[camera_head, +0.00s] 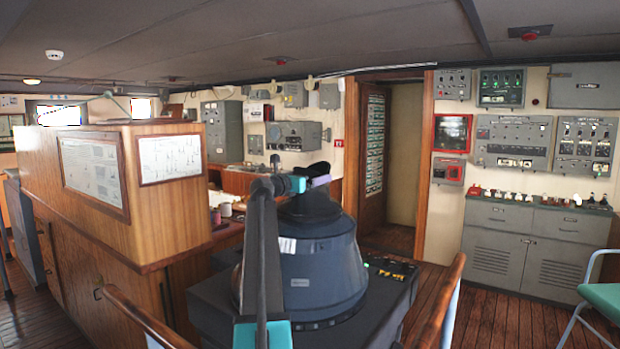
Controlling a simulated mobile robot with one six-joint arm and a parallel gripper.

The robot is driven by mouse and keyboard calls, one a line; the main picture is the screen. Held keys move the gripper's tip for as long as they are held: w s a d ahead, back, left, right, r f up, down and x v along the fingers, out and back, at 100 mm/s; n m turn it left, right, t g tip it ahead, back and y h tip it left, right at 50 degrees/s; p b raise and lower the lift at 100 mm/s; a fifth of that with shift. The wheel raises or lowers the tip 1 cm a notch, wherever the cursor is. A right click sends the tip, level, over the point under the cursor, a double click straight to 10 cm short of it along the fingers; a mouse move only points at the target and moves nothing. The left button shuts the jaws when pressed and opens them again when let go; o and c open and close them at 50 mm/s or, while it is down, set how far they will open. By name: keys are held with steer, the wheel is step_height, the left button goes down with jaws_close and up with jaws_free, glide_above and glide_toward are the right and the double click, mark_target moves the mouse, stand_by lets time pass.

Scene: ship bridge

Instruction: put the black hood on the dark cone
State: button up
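The dark cone (318,268) is a large blue-grey tapered housing standing upright on the dark console in the middle of the view. A black flared piece, which looks like the black hood (318,208), sits at its narrow top, upright as far as I can see. My gripper (318,173) is at the end of my arm, just above the top of this black piece. A small dark shape shows at its tip; I cannot tell whether it is the fingers or part of the hood. My arm hides the left side of the cone and hood. Contact and finger opening are unclear.
The console (385,300) has lit buttons on its right side. A wooden cabinet (180,200) stands at the left. Wooden handrails (440,300) flank the near floor. A green chair (603,298) is at the right edge. Open floor (495,318) lies to the right.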

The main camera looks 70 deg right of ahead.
steer(key=shift+f, duration=0.2)
steer(key=o, duration=1.8)
steer(key=shift+c, duration=0.2)
steer(key=shift+f, duration=0.1)
steer(key=shift+a, duration=0.1)
steer(key=b+v, duration=0.3)
steer(key=v, duration=1)
steer(key=shift+a, duration=0.35)
steer(key=shift+w, duration=0.1)
